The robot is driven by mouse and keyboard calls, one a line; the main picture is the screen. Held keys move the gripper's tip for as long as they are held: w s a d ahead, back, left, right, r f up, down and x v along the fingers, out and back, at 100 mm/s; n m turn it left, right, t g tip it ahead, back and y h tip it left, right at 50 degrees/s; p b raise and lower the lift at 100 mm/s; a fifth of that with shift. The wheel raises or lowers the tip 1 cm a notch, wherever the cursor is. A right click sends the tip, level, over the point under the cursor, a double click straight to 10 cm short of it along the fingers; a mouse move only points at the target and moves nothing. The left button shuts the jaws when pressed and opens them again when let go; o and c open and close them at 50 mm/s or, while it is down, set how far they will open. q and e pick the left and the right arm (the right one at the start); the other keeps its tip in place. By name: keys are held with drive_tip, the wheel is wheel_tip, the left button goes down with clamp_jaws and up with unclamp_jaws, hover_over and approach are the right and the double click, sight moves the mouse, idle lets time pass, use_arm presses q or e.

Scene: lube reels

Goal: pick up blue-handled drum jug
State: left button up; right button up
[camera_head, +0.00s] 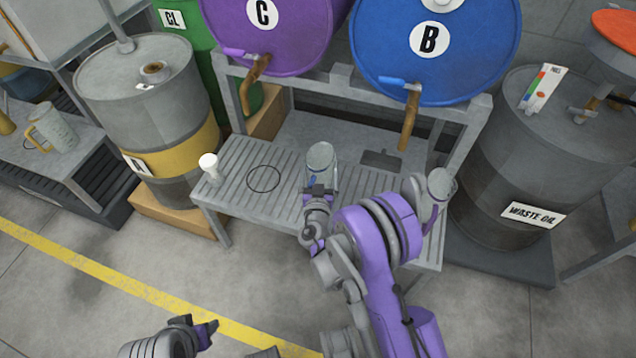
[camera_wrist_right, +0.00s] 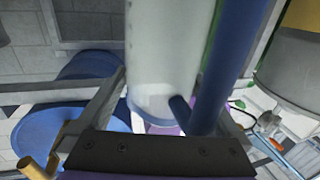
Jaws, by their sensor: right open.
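The blue-handled drum jug (camera_head: 320,158) is a grey translucent jug standing on the slatted bench below the blue drum. My right gripper (camera_head: 318,190) is at its near side in the head view. In the right wrist view the pale jug body (camera_wrist_right: 160,50) and its blue handle (camera_wrist_right: 222,65) fill the space between the spread fingers of the right gripper (camera_wrist_right: 165,120). That gripper is open around the jug; contact cannot be told. My left gripper (camera_head: 203,332) shows at the bottom left, away from the bench; its jaw opening is unclear.
A purple-handled jug (camera_head: 441,184) stands to the right, beside my right arm. A white-topped small item (camera_head: 209,166) is at the bench's left end. The blue drum B (camera_head: 435,48) and its brown tap (camera_head: 409,118) overhang the bench. The waste oil drum (camera_head: 510,170) stands right.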

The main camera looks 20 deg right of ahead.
clamp_jaws()
idle(0.5)
